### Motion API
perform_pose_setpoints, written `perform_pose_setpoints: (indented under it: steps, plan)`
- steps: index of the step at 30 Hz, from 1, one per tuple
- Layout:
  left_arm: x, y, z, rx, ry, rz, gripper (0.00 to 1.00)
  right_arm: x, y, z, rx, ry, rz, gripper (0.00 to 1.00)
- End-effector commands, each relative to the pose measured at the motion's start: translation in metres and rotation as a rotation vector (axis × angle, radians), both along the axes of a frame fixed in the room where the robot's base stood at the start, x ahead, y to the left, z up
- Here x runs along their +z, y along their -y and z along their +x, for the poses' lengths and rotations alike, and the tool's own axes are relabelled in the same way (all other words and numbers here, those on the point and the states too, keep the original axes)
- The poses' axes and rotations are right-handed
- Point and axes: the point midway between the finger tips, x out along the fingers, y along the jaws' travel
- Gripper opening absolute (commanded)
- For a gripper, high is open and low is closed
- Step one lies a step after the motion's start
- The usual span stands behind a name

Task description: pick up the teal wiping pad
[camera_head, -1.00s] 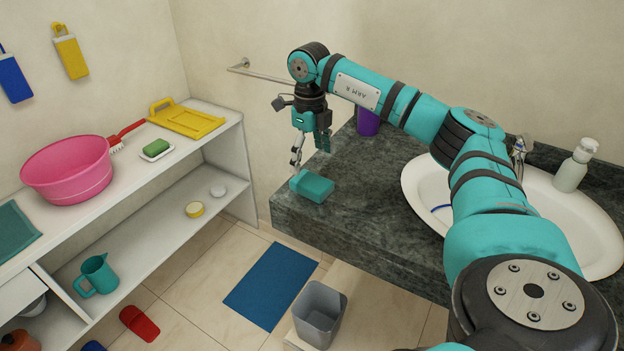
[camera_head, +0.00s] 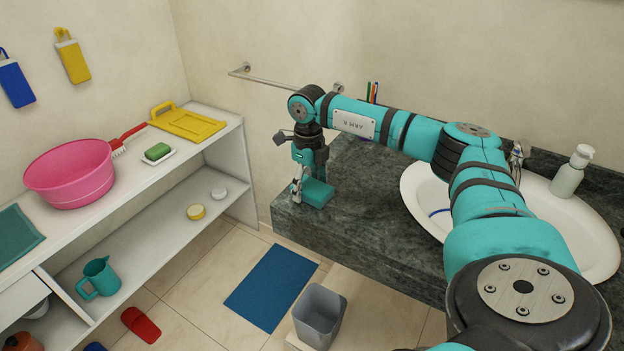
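The teal wiping pad (camera_head: 317,196) lies on the dark stone counter, near its left front corner. My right gripper (camera_head: 309,190) points down at the pad from above. One finger is in front of the pad's left end and the other reaches down behind it. The fingers look apart, with part of the pad between them. I cannot tell whether they touch it. The pad rests on the counter. My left gripper is not in view.
The counter (camera_head: 355,225) holds a white sink basin (camera_head: 418,200) and a soap dispenser (camera_head: 569,174). A towel rail (camera_head: 270,77) is on the wall behind. Left is a white shelf with a pink basin (camera_head: 70,178). A grey bin (camera_head: 320,313) stands on the floor below.

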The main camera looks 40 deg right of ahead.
Motion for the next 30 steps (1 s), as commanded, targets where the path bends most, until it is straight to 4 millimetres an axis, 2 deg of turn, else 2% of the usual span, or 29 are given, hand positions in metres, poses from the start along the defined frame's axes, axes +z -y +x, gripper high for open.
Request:
perform_pose_setpoints:
  steps: [1, 6, 8, 17, 20, 26, 30]
  plan:
    - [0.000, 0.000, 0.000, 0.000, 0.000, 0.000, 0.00, 0.000, 0.000, 0.000, 0.000, 0.000, 0.000, 0.66]
    - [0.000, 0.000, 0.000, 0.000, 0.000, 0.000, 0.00, 0.000, 0.000, 0.000, 0.000, 0.000, 0.000, 0.44]
    - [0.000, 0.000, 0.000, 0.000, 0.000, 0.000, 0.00, 0.000, 0.000, 0.000, 0.000, 0.000, 0.000, 0.39]
    - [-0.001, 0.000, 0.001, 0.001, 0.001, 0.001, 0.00, 0.003, 0.000, 0.000, 0.000, 0.001, 0.000, 0.38]
    - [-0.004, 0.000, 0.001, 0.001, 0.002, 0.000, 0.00, 0.009, 0.000, 0.001, 0.000, 0.003, 0.001, 0.38]
    - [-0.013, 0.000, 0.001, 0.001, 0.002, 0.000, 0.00, 0.034, 0.000, 0.001, 0.001, 0.004, 0.001, 0.38]
    - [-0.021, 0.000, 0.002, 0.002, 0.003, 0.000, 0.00, 0.035, -0.023, -0.013, 0.007, 0.000, -0.001, 0.38]
